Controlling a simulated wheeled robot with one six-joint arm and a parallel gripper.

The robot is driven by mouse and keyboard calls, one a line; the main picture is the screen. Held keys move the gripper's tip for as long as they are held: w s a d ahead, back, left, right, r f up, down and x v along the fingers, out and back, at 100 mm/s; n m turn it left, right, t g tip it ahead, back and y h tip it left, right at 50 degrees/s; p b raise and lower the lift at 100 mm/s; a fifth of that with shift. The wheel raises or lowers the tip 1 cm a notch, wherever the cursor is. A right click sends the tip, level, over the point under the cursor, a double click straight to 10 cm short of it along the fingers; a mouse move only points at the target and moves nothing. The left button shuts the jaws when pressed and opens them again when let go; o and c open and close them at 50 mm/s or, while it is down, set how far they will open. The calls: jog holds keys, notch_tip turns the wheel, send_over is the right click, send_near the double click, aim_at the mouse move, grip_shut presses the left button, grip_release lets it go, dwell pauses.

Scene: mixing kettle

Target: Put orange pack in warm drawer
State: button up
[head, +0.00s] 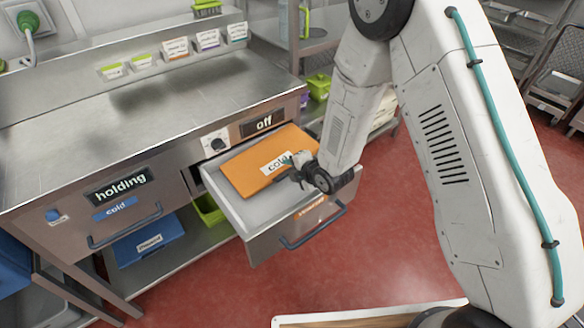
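The orange pack (255,165) is a flat slab with a white label that seems to begin "col". It is at the open right-hand drawer (232,208), within its walls in the head view. I cannot tell whether it rests on the drawer floor or is held just above it. The drawer front has a small orange label, too small to read surely, and a dark bar handle. My gripper (294,170) is at the pack's right part, beside the label. Its fingertips are small and partly hidden, so I cannot tell whether they grip the pack.
A shut drawer (120,210) marked "holding" and "cold" is to the left. A panel (264,123) reading "off" and a knob sit above the open drawer. A blue pack (150,244) and a green bin (207,210) lie on the lower shelf. The steel worktop is mostly clear.

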jog(key=shift+r, duration=0.1)
jog(key=shift+w+r, duration=0.1)
jog(key=shift+r, duration=0.05)
jog(key=s+d+r+m+g+h, duration=0.1)
jog(key=s+d+r+m+h, duration=0.1)
jog(key=s+d+r+m, duration=0.45)
jog(key=s+d+r+m+g+h, duration=0.1)
jog(key=s+d+r+m+h, duration=0.15)
jog(key=d+r, duration=0.5)
jog(key=s+d+r+m+g+h, duration=0.15)
jog(key=s+d+r+m, duration=0.3)
jog(key=r, duration=0.55)
jog(key=s+d+r+m+g, duration=0.2)
jog(key=s+r+m, duration=0.3)
jog(key=s, duration=0.6)
jog(key=s+d+r+m+g, duration=0.2)
jog(key=s+r+m, duration=0.3)
jog(key=s, duration=0.7)
jog(key=shift+s+d+r+m, duration=0.15)
jog(key=shift+s+r+m, duration=0.05)
jog(key=shift+m, duration=0.45)
jog(key=shift+c, duration=0.3)
